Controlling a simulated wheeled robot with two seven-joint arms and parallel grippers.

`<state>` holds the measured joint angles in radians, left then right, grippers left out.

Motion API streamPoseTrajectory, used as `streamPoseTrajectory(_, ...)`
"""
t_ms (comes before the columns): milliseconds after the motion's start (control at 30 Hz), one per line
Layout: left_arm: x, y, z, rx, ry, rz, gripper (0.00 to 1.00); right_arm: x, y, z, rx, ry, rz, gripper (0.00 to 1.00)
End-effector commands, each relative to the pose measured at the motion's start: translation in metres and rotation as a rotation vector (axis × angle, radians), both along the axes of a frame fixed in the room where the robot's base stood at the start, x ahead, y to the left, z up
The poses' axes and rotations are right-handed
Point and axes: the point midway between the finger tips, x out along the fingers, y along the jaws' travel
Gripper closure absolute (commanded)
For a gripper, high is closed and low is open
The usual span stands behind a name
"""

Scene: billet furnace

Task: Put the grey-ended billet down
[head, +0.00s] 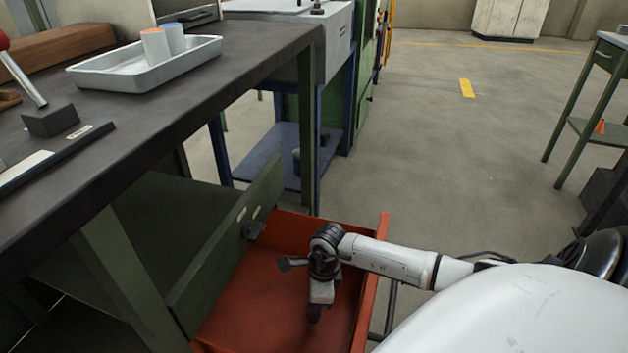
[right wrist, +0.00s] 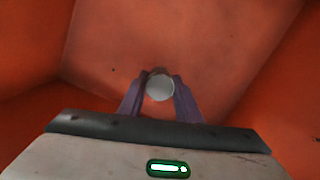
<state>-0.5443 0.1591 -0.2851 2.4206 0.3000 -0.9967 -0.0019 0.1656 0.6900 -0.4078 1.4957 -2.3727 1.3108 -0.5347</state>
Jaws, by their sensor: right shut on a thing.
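My right gripper (head: 315,312) points down inside a red open-topped drawer (head: 240,312). In the right wrist view its two purple fingers are shut on the grey-ended billet (right wrist: 160,88), whose round pale grey end faces the camera. The red drawer floor (right wrist: 210,45) shows behind it. In the head view the billet is hidden by the gripper. I cannot tell whether it touches the drawer floor. My left gripper is not in view.
A dark bench (head: 180,115) at left carries a metal tray (head: 150,82) with an orange-ended billet (head: 154,45) and a blue-ended billet (head: 172,38). A green panel (head: 228,245) borders the drawer's left side. The floor (head: 450,150) beyond is clear.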

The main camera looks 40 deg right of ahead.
Motion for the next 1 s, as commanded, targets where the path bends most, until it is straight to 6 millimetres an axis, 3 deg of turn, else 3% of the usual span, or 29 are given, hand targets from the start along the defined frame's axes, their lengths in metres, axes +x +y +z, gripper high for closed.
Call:
streamPoseTrajectory(333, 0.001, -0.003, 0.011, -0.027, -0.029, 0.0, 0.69, 0.001, 0.0, -0.007, 0.0, -0.003, 0.0, 1.0)
streamPoseTrajectory(367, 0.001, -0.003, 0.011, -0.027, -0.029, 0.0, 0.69, 0.0, 0.0, -0.008, -0.001, 0.001, 0.0, 0.68)
streamPoseTrajectory(467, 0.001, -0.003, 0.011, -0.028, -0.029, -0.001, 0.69, 0.0, 0.0, -0.008, -0.001, 0.001, 0.0, 0.51)
streamPoseTrajectory(767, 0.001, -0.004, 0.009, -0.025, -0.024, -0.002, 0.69, 0.0, 0.0, -0.006, 0.0, 0.0, 0.0, 0.51)
streamPoseTrajectory(900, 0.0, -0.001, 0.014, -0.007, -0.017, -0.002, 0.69, 0.001, 0.001, 0.007, 0.001, -0.001, 0.0, 0.51)
streamPoseTrajectory(1000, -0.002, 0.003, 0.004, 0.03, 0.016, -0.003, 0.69, 0.0, -0.003, 0.025, -0.003, -0.003, 0.002, 0.51)
